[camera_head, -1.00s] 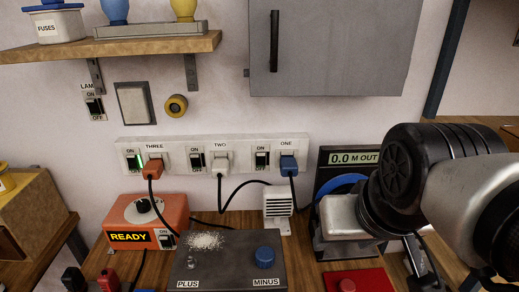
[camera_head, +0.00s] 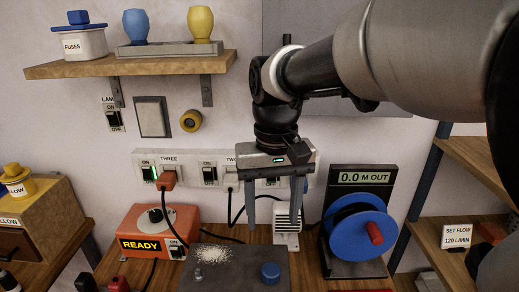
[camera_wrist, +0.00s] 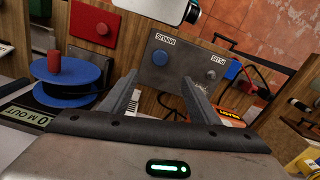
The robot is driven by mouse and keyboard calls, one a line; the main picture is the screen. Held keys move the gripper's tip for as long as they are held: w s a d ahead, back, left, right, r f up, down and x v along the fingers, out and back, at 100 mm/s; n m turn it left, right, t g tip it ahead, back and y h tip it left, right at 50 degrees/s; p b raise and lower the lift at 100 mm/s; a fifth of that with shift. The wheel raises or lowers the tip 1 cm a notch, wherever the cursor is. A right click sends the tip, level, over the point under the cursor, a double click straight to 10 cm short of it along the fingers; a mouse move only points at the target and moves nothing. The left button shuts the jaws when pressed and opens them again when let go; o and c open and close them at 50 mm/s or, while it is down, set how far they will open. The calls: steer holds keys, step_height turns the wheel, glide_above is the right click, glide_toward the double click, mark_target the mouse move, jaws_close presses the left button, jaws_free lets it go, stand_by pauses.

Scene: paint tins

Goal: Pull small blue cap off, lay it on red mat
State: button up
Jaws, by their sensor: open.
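The small blue cap (camera_head: 270,273) sits on the right side of a dark grey battery-like box (camera_head: 225,256). In the wrist view the cap (camera_wrist: 160,57) is beside the word MINUS and lies ahead of the gap between my fingers. My gripper (camera_head: 273,222) is open, empty and points down, above the cap in the head view and apart from it. In the head view the mat is almost wholly cut off.
Whitish crumbs (camera_head: 213,255) and a bare metal post (camera_head: 198,272) are on the box's left side. A blue reel (camera_head: 355,235) stands to the right, an orange READY unit (camera_head: 155,230) to the left. A small white slatted block (camera_head: 287,222) and cables are behind.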

mark_target(271, 269)
step_height(271, 269, down, 16)
steer(key=shift+f+b, duration=0.15)
steer(key=shift+b, duration=0.8)
steer(key=c, duration=1.3)
steer(key=shift+r+p, duration=1.45)
steer(key=shift+r, duration=0.35)
steer(key=shift+r, duration=0.1)
steer(key=shift+r+p, duration=1.7)
steer(key=shift+r, duration=0.25)
steer(key=shift+f, duration=0.1)
